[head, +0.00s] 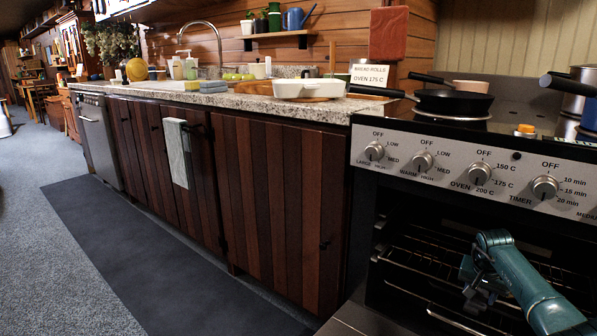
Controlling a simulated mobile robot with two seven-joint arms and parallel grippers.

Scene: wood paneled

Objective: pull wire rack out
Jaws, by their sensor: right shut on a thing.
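The wire rack (425,268) is inside the dark oven cavity at the lower right, with its thin metal bars running across the opening. My right gripper (476,298), at the end of a teal arm from the lower right, is at the rack's front and shut on it. The fingers are dark and small, so the exact bar they hold is hard to make out. The oven (365,205) stands open, and part of its lowered door (372,322) shows at the bottom. My left gripper is not in view.
Control knobs line the panel (450,158) above the opening. A black frying pan (453,102) and a pot (580,85) stand on the stovetop. A white baking dish (308,89) is on the counter. Wooden cabinets (270,200) flank the oven's left side; the floor mat (150,260) is clear.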

